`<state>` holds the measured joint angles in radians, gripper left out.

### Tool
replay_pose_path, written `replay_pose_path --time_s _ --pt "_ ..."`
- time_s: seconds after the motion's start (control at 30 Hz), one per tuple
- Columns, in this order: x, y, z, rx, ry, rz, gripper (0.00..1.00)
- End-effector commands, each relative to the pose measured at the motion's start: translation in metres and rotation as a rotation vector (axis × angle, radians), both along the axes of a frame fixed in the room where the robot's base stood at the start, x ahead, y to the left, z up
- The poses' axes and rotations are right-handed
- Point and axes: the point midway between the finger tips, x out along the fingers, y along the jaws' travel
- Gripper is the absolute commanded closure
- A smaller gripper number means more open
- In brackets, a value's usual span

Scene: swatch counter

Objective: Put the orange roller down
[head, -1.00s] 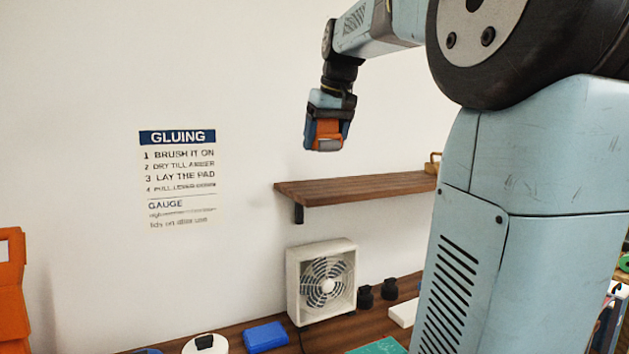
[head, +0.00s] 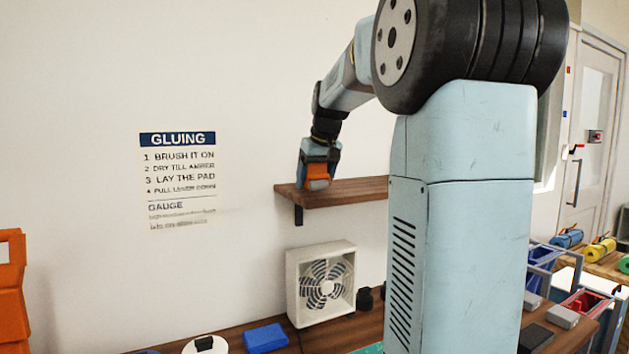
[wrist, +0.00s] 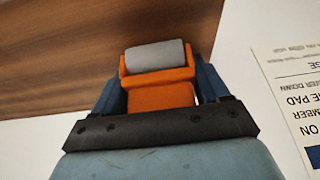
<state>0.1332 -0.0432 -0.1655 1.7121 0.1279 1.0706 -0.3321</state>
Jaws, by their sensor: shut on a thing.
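The orange roller (head: 317,171) has an orange body and a grey cylinder at its end. My gripper (head: 318,182) is shut on it, pointing down, in front of or over the left end of the brown wall shelf (head: 345,193) in the head view. In the wrist view the orange roller (wrist: 158,85) sits between the blue fingers, its grey cylinder (wrist: 155,55) towards the brown wood surface (wrist: 60,50). I cannot tell whether the roller touches the shelf.
A white fan (head: 321,284) stands on the counter below the shelf, with a blue box (head: 265,337) to its left. A gluing sign (head: 178,180) is on the wall. Orange bins (head: 10,290) stand at far left. My arm hides the shelf's right part.

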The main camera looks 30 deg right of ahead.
Motion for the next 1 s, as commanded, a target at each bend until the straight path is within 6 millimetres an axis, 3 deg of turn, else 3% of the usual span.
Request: replay_pose_path --time_s 0.9,0.93,1.0 --pt "0.000 0.001 -0.023 0.001 0.013 0.002 0.74" --pt "0.000 0.001 -0.023 0.001 0.015 0.003 0.23" --pt "0.000 0.002 -0.024 0.002 0.016 0.004 0.16"
